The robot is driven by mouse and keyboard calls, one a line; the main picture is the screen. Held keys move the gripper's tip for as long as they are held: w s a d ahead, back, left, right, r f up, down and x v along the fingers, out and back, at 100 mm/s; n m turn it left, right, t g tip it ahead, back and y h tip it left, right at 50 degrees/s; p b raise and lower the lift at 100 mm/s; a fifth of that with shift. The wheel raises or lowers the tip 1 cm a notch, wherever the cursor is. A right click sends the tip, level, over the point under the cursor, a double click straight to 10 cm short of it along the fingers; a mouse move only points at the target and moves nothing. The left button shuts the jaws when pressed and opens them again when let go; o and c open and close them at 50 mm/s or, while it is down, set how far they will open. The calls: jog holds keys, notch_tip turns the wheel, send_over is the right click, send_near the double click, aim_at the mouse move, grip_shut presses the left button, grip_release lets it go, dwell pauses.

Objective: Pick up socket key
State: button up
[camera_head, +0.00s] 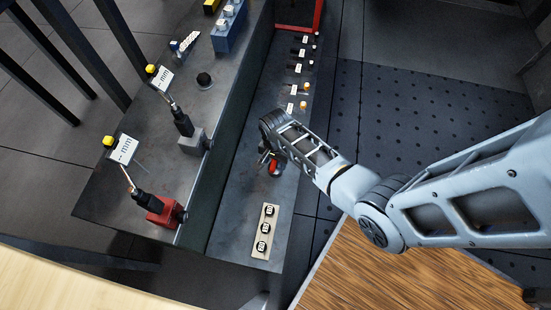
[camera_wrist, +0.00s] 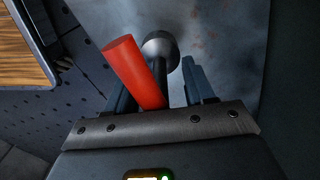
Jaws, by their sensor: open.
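A tool with a red bar (camera_wrist: 135,72) and a dark grey shaft with a round end (camera_wrist: 160,46) shows in the wrist view; it looks like the socket key, but I cannot be sure that both parts are one piece. The shaft lies between the two dark fingers of my gripper (camera_wrist: 157,80), which are open with a gap beside it. The red bar slants across near the left finger. In the head view, the red part (camera_head: 273,165) shows beneath my gripper (camera_head: 266,158), over the lower bench strip. The tool's lower end is hidden by the gripper body.
A plate with three round black-and-white pieces (camera_head: 265,230) lies nearer on the strip. Several labelled small tools (camera_head: 302,68) line its far end. The raised bench (camera_head: 140,165) at left holds a red stand (camera_head: 165,212), a grey stand (camera_head: 193,140) and a blue block (camera_head: 229,28).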

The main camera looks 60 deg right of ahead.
jog(key=shift+c, duration=0.3)
grip_shut()
jog(key=shift+r, duration=0.15)
dwell(0.3)
